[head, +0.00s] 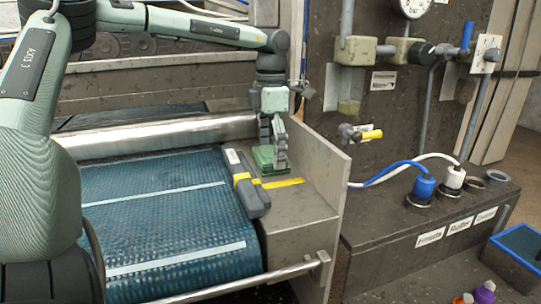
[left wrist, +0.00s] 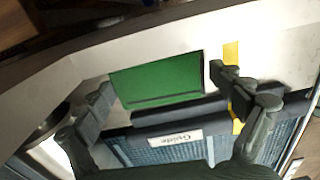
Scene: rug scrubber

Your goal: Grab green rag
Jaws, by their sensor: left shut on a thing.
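The green rag (head: 264,158) is a small folded green square on the grey metal side panel, right of the blue belt. My left gripper (head: 274,155) comes down on it from above, and its fingers are shut on the rag. In the left wrist view the green rag (left wrist: 158,84) lies between the two fingers of the left gripper (left wrist: 163,88). I cannot tell whether the rag is lifted off the panel. My right gripper is not in view.
A grey and yellow guide tool (head: 246,184) lies close to the rag, at the belt's edge. A blue belt (head: 160,210) is to the left. A metal side wall (head: 318,170) stands close on the right. Hoses and plugs (head: 424,187) are beyond it.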

